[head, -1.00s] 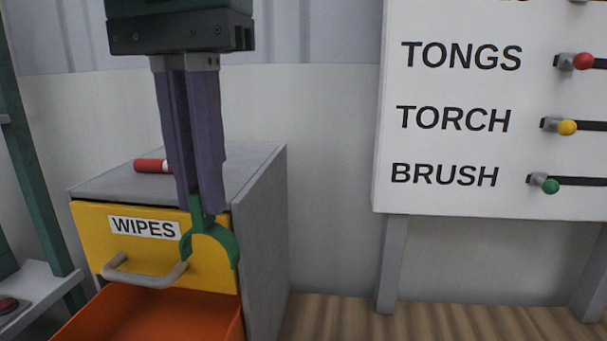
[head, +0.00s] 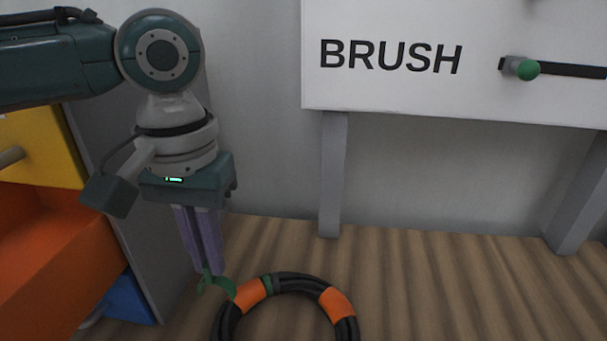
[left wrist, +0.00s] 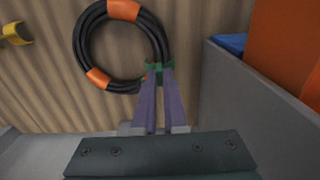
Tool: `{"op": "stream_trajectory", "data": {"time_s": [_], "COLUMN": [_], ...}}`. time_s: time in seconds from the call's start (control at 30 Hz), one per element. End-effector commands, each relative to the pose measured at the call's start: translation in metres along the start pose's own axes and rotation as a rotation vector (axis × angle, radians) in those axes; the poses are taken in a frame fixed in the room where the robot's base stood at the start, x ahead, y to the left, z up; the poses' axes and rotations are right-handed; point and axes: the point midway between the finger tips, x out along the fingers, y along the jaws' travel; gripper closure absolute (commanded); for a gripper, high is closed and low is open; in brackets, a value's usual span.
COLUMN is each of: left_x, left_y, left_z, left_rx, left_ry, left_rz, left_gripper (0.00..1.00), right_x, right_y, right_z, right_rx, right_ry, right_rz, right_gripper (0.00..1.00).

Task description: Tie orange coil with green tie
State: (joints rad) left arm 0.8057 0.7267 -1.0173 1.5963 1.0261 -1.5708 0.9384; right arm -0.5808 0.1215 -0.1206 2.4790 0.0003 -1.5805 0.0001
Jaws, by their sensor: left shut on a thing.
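The coil (head: 286,280) is a ring of black hose with orange bands, seen at the bottom of the head view against the wooden floor, its lower part cut off. It also shows in the left wrist view (left wrist: 85,50). My left gripper (head: 208,268) points down and is shut on the green tie (head: 214,286), a small open hook shape. The tie is at the coil's left side in the head view. In the left wrist view the tie (left wrist: 158,67) overlaps the coil's right edge; I cannot tell whether it touches or goes around the hose. My right gripper is out of view.
A grey cabinet (head: 150,250) stands left, close to my left gripper, with a yellow drawer (head: 40,150), an open orange drawer (head: 50,240) and a blue thing (head: 128,298) low down. A white BRUSH panel (head: 400,85) stands on grey legs. Floor to the right is clear.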

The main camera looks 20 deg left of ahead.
Motion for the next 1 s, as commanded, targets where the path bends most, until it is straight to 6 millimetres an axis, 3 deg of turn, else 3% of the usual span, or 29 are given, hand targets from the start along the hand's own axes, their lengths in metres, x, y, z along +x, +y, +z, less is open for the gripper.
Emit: {"op": "stream_trajectory", "data": {"time_s": [0.43, 0.7, 1.0], "left_x": [0.002, 0.0, 0.025], "left_y": [-0.001, -0.001, -0.001], "left_z": [0.0, 0.001, 0.001], "left_rx": [-0.003, -0.004, -0.004], "left_ry": [0.001, -0.002, -0.001], "left_rz": [-0.001, 0.0, 0.0], "left_gripper": [1.0, 1.0, 1.0], "right_x": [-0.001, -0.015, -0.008], "right_y": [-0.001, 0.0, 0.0], "right_z": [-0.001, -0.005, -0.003], "right_rx": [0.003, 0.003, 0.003], "right_ry": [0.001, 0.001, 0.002], "right_rz": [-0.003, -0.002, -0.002], "right_gripper": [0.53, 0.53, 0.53]}}
